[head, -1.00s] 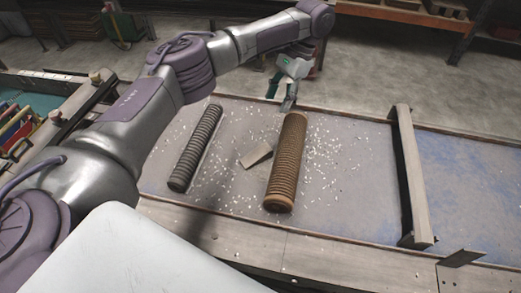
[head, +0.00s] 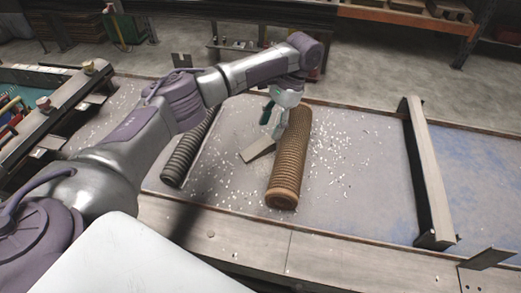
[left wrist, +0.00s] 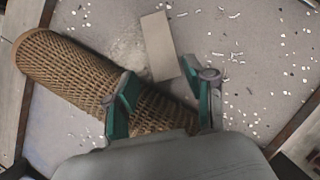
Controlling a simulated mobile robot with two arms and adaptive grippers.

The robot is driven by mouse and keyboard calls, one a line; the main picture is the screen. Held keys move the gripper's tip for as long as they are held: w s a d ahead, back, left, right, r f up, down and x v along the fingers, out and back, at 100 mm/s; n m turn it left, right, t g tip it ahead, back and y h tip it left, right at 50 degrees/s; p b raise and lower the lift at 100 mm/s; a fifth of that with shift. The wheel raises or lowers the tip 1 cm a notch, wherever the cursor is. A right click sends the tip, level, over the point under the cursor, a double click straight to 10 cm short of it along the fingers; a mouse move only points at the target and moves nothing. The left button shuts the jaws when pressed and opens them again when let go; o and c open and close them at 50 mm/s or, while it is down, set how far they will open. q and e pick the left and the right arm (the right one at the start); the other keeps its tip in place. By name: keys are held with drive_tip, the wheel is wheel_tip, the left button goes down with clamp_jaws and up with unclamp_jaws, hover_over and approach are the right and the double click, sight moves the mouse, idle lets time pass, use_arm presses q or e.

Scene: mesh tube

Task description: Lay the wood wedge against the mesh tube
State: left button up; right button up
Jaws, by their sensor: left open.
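The mesh tube (head: 289,160) is a brown woven cylinder lying on the grey table; it crosses the left wrist view (left wrist: 75,80) from upper left to under my gripper. The wood wedge (head: 257,147) is a small beige block lying beside the tube, on its left in the head view. In the left wrist view, the wedge (left wrist: 160,46) lies just beyond the fingertips, with a gap between it and the tube's near part. My left gripper (head: 273,122) is open and empty, above the tube's far part and the wedge's far end. Its green-sided fingers (left wrist: 168,80) are spread. My right gripper is not in view.
A dark ribbed tube (head: 188,152) lies to the left, partly behind my arm. Small white chips are scattered over the table (head: 340,205). A raised crossbar (head: 428,175) stands at the right. A bin of tools (head: 12,115) is at the far left.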

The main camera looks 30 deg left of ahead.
sight(263, 143)
use_arm(q)
drive_tip(key=shift+p+x, duration=0.6)
drive_tip(key=shift+x, duration=2.8)
